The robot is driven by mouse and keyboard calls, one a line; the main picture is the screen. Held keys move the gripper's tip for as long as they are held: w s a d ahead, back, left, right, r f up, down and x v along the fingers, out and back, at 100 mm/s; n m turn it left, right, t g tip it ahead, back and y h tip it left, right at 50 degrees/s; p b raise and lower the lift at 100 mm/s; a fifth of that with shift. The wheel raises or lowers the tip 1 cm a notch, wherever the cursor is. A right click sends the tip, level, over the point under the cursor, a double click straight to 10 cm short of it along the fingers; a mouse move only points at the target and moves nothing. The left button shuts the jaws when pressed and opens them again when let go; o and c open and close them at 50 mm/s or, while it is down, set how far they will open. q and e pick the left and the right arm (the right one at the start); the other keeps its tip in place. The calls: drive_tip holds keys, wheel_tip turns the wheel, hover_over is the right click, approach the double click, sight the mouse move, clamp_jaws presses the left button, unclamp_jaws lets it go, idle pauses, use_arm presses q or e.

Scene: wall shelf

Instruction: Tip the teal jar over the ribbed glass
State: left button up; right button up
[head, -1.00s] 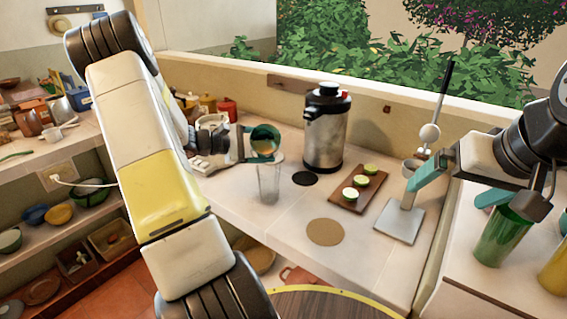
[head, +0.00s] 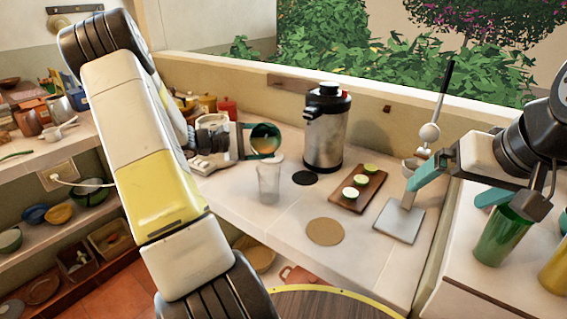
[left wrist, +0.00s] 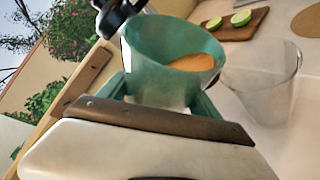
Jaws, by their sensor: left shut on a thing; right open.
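My left gripper (head: 262,143) is shut on the teal jar (left wrist: 150,65) and holds it in the air above the counter. The jar is tilted, and its open mouth faces the head camera. Something orange-brown shows inside it in the left wrist view. The clear ribbed glass (head: 268,184) stands upright on the counter, just below the jar in the head view. In the left wrist view the glass (left wrist: 262,90) is right of the jar's mouth and looks empty. I see no stream between them. My right gripper (head: 446,196) is open and empty at the right.
A steel airpot (head: 326,135) stands behind the glass, with a black disc (head: 305,178) near it. A green cup (head: 497,238) is below my right gripper.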

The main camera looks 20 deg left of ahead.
sight(272, 127)
use_arm(q)
drive_tip(key=shift+s+r+m+t+p, duration=0.15)
drive_tip(key=shift+r+m+t+p, duration=0.55)
drive_tip(key=shift+r+m, duration=0.7)
idle(1.4)
drive_tip(key=shift+s+d+r+m+t+h, duration=0.3)
drive_tip(key=shift+s+d+r+m+t, duration=0.1)
drive_tip(key=shift+s+r+m, duration=0.25)
idle(1.5)
drive_tip(key=shift+s+d+r+m+t+h, duration=0.1)
drive_tip(key=shift+s+r+m+t+h, duration=0.1)
drive_tip(key=shift+r+m, duration=0.35)
drive_tip(key=shift+s+d+r+m+t+h, duration=0.1)
drive_tip(key=shift+s+r+m+t+h, duration=0.1)
drive_tip(key=shift+m, duration=0.6)
idle(1.4)
drive_tip(key=w+f+n, duration=0.1)
drive_tip(key=n, duration=0.1)
drive_tip(key=w+a+f+n+g+y, duration=0.1)
drive_tip(key=shift+f+n, duration=0.4)
